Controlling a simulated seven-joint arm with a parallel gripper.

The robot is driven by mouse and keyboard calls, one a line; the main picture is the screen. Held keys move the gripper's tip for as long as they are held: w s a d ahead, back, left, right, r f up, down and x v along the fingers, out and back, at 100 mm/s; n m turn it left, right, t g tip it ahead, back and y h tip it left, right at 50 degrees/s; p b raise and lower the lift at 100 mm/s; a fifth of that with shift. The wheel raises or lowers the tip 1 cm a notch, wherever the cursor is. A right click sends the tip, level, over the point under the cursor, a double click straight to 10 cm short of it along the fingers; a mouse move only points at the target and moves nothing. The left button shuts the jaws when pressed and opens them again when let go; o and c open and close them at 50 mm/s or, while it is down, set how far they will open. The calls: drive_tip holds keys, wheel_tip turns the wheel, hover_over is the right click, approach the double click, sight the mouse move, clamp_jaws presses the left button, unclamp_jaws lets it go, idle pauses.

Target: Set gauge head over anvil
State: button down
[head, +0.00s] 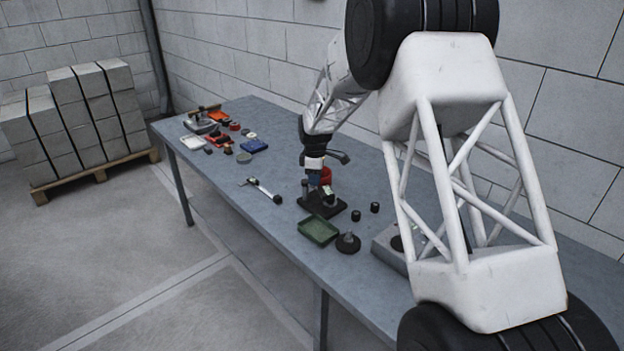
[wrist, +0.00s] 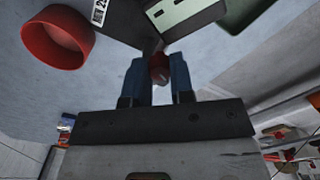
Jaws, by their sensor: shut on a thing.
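My gripper (head: 314,180) is low over the middle of the bench, beside a dark stand with a flat black base (head: 321,206). In the wrist view, its blue fingers (wrist: 158,78) are shut on a small red part (wrist: 159,66), with a dark bar just beyond it. This red part seems to belong to the stand, but its join is hidden. A pale grey-green block (wrist: 186,14) with dark openings lies just beyond the fingers in the wrist view. I cannot tell for sure which pieces are the gauge head and the anvil.
A red cup (wrist: 58,38) stands close by. A green tray (head: 318,230), a round black piece (head: 348,243), two small black cylinders (head: 356,215) and a caliper (head: 262,188) lie around the stand. Several tools and trays fill the bench's far end. Bare bench (head: 225,178) lies between.

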drive_tip(key=n, duration=0.1)
drive_tip(key=w+n, duration=0.1)
drive_tip(key=n, duration=0.3)
drive_tip(key=shift+w+d, duration=0.35)
idle(0.3)
drive_tip(key=c, duration=1)
unclamp_jaws()
drive_tip(key=shift+r, duration=3.9)
